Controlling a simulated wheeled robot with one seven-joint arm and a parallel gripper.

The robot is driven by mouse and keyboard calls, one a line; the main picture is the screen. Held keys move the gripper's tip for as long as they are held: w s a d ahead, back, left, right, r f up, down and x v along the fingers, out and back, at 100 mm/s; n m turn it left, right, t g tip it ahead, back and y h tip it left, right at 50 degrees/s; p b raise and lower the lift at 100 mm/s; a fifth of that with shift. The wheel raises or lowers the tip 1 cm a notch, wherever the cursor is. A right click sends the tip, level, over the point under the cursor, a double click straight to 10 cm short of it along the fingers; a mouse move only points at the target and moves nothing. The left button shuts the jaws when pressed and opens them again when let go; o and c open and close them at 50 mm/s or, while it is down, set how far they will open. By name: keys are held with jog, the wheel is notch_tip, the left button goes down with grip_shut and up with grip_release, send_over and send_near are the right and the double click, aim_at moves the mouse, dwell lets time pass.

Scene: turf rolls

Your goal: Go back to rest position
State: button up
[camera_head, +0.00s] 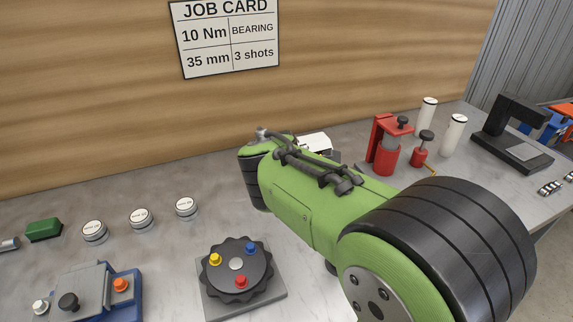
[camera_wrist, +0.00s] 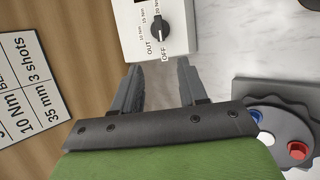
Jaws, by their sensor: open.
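My gripper (camera_wrist: 157,88) shows in the wrist view with its two dark fingers apart and nothing between them. Beyond the fingertips is a white box with a black knob (camera_wrist: 164,30), with markings including OUT, OFF and several Nm values. In the head view my green arm reaches over the bench, and its far end hides most of that white box (camera_head: 316,141). My gripper's fingers are hidden behind the arm in the head view. I cannot tell how far the fingertips are from the box.
A black rotary plate (camera_head: 237,265) with coloured knobs stands left of my arm. A blue fixture (camera_head: 125,285), white round pieces (camera_head: 141,218) and a green block (camera_head: 44,229) lie farther left. Red tools (camera_head: 388,150), white cylinders (camera_head: 455,135) and a black stand (camera_head: 512,135) stand right.

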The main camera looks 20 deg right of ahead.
dwell(0.3)
jog(key=s+a+m+g+y+p, duration=0.1)
jog(key=s+a+m+y, duration=0.1)
jog(key=s+m, duration=0.6)
jog(key=s+a+m+g+y+p, duration=0.1)
jog(key=s+m, duration=0.7)
jog(key=s, duration=0.9)
jog(key=shift+a+f+m+g+y, duration=0.15)
jog(key=shift+a+m+g+y, duration=0.15)
jog(key=shift+a+y, duration=0.45)
